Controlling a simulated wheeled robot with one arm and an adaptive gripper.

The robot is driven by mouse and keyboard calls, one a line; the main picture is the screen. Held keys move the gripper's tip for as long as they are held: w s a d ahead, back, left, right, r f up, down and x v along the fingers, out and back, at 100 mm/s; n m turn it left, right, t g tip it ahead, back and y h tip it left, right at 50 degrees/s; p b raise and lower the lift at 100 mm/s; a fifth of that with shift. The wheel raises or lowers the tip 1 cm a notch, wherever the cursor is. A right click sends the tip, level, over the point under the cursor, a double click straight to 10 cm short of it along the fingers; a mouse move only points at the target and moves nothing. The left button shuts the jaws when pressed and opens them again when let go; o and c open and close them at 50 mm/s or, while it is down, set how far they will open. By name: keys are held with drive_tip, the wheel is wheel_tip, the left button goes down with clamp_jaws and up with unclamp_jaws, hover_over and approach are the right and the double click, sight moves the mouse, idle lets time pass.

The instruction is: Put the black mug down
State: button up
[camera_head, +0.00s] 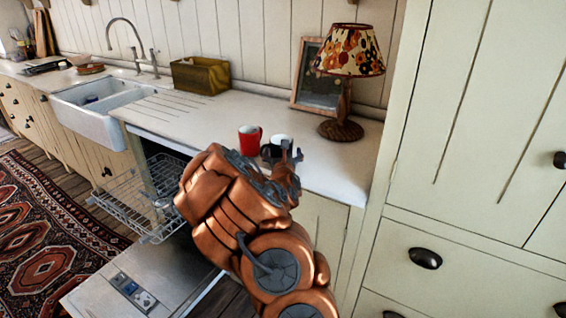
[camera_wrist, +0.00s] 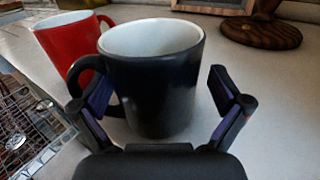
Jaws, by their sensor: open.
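The black mug (camera_wrist: 153,85) stands upright on the white countertop (camera_wrist: 265,70), its pale inside showing and its handle toward the left, near the red mug. My gripper (camera_wrist: 165,95) is open, with one finger on each side of the black mug's near part. A gap shows between the right finger and the mug; the left finger overlaps the handle area, and I cannot tell if it touches. In the head view my gripper (camera_head: 293,152) largely hides the black mug (camera_head: 268,151); its rim shows behind the fingers.
A red mug (camera_head: 249,140) stands just left of the black mug. A lamp (camera_head: 342,128) and a picture frame (camera_head: 308,80) stand behind to the right. An open dishwasher with a wire rack (camera_head: 140,205) is below left. The counter toward the sink (camera_head: 88,122) is mostly clear.

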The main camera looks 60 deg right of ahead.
drive_tip(key=shift+s+a+f+b, duration=0.15)
drive_tip(key=shift+s+a+b, duration=0.05)
drive_tip(key=shift+a+b, duration=0.2)
drive_tip(key=b+v, duration=0.3)
drive_tip(key=v, duration=0.2)
drive_tip(key=shift+a, duration=0.1)
drive_tip(key=shift+b, duration=0.9)
drive_tip(key=shift+f+b, duration=0.15)
drive_tip(key=shift+b, duration=0.65)
drive_tip(key=b, duration=0.3)
drive_tip(key=shift+a+b, duration=0.25)
drive_tip(key=shift+b, duration=0.1)
drive_tip(key=b, duration=0.3)
drive_tip(key=shift+s+a, duration=0.3)
drive_tip(key=shift+a, duration=0.05)
drive_tip(key=shift+r+b+v, duration=0.15)
drive_tip(key=shift+b+v, duration=1)
drive_tip(key=shift+b, duration=0.2)
drive_tip(key=shift+r+b+v, duration=0.2)
drive_tip(key=shift+b+v, duration=0.95)
drive_tip(key=shift+b, duration=0.15)
